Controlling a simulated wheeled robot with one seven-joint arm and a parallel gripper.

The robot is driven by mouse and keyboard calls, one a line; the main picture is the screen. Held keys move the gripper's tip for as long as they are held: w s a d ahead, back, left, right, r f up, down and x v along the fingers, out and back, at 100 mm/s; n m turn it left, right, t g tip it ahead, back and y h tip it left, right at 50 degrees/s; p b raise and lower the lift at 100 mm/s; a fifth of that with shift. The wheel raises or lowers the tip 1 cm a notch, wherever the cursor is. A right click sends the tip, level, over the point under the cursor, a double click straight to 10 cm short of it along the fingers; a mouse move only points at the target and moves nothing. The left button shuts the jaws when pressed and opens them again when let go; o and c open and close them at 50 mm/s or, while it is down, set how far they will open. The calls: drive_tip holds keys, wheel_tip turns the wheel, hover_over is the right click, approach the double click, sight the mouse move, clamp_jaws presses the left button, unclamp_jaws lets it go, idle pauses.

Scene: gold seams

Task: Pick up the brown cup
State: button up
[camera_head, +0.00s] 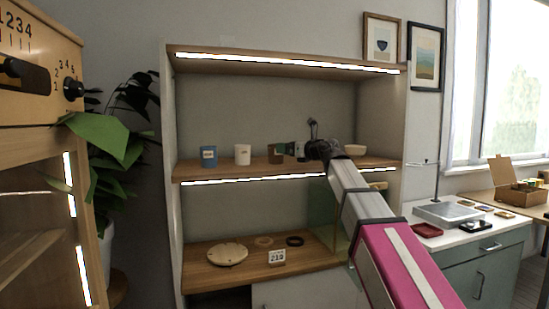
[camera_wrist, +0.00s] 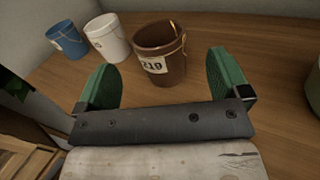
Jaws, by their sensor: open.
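The brown cup (camera_head: 275,156) stands upright on the middle shelf. In the wrist view the brown cup (camera_wrist: 159,54) shows a white label reading 219 and a gold seam on its right side. My gripper (camera_head: 287,148) reaches in from the right at the cup's height. In the wrist view my gripper (camera_wrist: 168,72) has its two green fingers spread wide, and the cup stands just ahead of the gap between them. Nothing is held. Whether a finger touches the cup cannot be told.
A white cup (camera_head: 243,154) and a blue cup (camera_head: 209,156) stand to the left on the same shelf (camera_head: 228,169). A pale bowl (camera_head: 355,150) sits to the right behind my arm. The lit upper shelf (camera_head: 290,62) hangs above. A plant (camera_head: 105,140) stands at left.

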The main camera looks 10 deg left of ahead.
drive_tip(key=x, duration=0.8)
drive_tip(key=shift+s+a, duration=0.1)
drive_tip(key=c, duration=1.1)
